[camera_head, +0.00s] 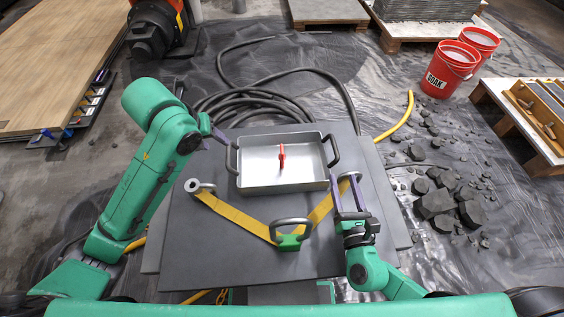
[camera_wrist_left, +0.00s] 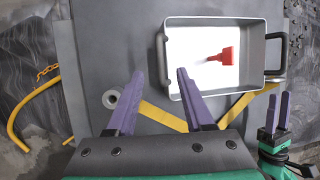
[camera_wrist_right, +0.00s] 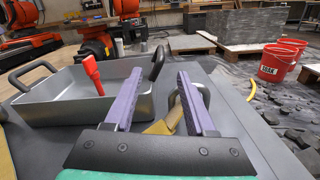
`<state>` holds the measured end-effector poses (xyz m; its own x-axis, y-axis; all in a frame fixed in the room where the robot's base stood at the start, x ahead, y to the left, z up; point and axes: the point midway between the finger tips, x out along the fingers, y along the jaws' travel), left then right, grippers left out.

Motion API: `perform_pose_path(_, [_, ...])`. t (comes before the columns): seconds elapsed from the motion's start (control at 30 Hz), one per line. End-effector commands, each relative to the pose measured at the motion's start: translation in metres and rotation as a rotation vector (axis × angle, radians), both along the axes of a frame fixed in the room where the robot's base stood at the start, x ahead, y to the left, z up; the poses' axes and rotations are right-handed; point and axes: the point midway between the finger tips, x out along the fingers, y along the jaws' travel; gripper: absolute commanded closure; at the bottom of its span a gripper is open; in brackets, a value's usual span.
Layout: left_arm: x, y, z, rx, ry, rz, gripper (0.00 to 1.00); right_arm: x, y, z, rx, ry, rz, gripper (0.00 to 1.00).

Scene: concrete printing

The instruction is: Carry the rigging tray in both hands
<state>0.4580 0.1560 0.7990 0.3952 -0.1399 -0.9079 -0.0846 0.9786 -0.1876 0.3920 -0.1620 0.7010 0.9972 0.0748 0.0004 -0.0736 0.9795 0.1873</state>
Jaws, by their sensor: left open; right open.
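The rigging tray (camera_head: 253,177) is a shallow grey metal box with dark handles at its left and right ends. It rests on a dark table, with a red T-shaped item (camera_head: 282,157) inside. My left gripper (camera_head: 214,137) is open by the tray's left handle (camera_head: 232,158); in the left wrist view that handle (camera_wrist_left: 162,58) shows between the fingertips. My right gripper (camera_head: 347,187) is open and empty, in front of the right handle (camera_head: 334,150) and near a metal shackle (camera_wrist_right: 201,92). In the right wrist view the right handle (camera_wrist_right: 157,62) appears beyond the fingers.
Black hose (camera_head: 240,105) coils behind the table. Red buckets (camera_head: 450,70) and rubble (camera_head: 440,205) are on the floor at right.

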Motion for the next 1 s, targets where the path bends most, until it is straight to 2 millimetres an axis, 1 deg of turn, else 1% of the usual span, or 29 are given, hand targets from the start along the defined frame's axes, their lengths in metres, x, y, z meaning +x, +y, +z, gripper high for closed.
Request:
perform_pose_path(0.03, [0.003,-0.002,-0.01,-0.002,0.006,0.002,0.48,0.011,0.0,0.001,0.001,-0.003,-0.003,0.45])
perform_pose_path(0.3, [0.025,-0.01,-0.059,-0.002,0.004,0.0,0.48,0.065,0.005,0.001,0.002,-0.003,-0.002,0.45])
perform_pose_path(0.4, [0.032,-0.012,-0.076,-0.001,0.002,0.001,0.48,0.084,0.007,0.001,0.002,-0.001,0.0,0.45])
perform_pose_path(0.5, [0.038,-0.014,-0.089,-0.002,0.003,0.0,0.48,0.098,0.008,0.0,0.0,-0.001,0.0,0.45])
perform_pose_path(0.63, [0.042,-0.015,-0.098,0.0,0.0,-0.001,0.48,0.107,0.008,0.0,0.0,0.001,0.001,0.45])
perform_pose_path(0.9, [0.043,-0.015,-0.099,0.0,0.0,-0.001,0.48,0.108,0.008,0.0,0.0,0.002,0.001,0.45])
perform_pose_path(0.97, [0.043,-0.015,-0.099,0.0,0.0,-0.001,0.71,0.108,0.008,0.0,0.0,0.002,0.001,0.68])
perform_pose_path(1.0, [0.043,-0.015,-0.099,0.0,0.0,-0.001,0.86,0.108,0.008,0.0,0.0,0.002,0.001,0.83])
